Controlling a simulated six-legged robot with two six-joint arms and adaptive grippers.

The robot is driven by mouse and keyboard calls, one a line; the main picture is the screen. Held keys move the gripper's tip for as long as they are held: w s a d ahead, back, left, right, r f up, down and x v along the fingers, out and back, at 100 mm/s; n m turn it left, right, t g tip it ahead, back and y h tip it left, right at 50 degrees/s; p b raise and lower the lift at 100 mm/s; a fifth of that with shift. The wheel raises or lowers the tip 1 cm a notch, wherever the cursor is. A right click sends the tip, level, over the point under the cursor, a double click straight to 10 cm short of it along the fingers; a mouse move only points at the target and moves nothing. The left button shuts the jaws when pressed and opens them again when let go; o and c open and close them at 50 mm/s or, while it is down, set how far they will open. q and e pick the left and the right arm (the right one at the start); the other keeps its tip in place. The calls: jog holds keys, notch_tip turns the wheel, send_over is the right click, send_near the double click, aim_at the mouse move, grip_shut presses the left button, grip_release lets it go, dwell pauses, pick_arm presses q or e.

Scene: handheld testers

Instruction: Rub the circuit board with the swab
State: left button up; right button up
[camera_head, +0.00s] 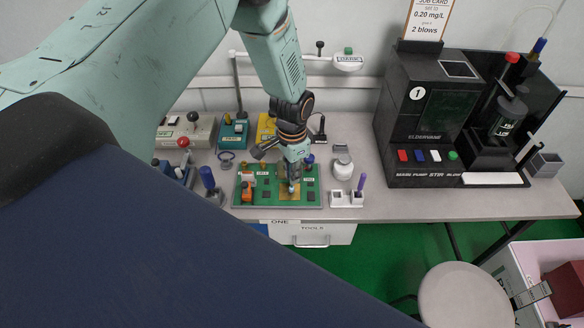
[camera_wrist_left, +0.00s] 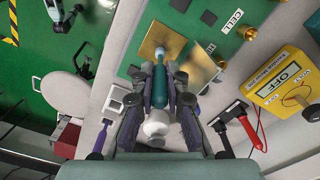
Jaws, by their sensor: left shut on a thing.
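The green circuit board (camera_head: 271,201) lies on the grey bench in the head view, with brass-coloured pads and small dark parts on it. It also shows at the top of the left wrist view (camera_wrist_left: 189,27). My left gripper (camera_head: 292,178) points down over the board. In the left wrist view my left gripper (camera_wrist_left: 159,82) is shut on the teal swab (camera_wrist_left: 160,88). The swab's pale blue tip (camera_wrist_left: 161,54) is at the square gold pad (camera_wrist_left: 160,37) and seems to touch it. A small grey part (camera_wrist_left: 62,14) at top left may be my right gripper; its fingers are unclear.
A black tester (camera_head: 432,125) stands at the bench's right. A white holder (camera_head: 346,199) and a white jar (camera_head: 343,168) stand right of the board. A yellow box (camera_wrist_left: 283,80) marked OFF is close by. A stool (camera_head: 464,296) stands in front of the bench.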

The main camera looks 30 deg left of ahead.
pick_arm(q)
jog(key=shift+s+d, duration=0.1)
jog(key=shift+s, duration=0.1)
jog(key=shift+s+d+p, duration=0.25)
jog(key=shift+s+p, duration=0.15)
jog(key=shift+s, duration=0.15)
jog(key=shift+s+d+p, duration=0.25)
jog(key=shift+p, duration=0.15)
jog(key=shift+w+a+b, duration=0.25)
jog(key=shift+w+b, duration=0.1)
jog(key=shift+w, duration=0.05)
grip_shut()
jog(key=shift+w, duration=0.1)
jog(key=shift+w, duration=0.1)
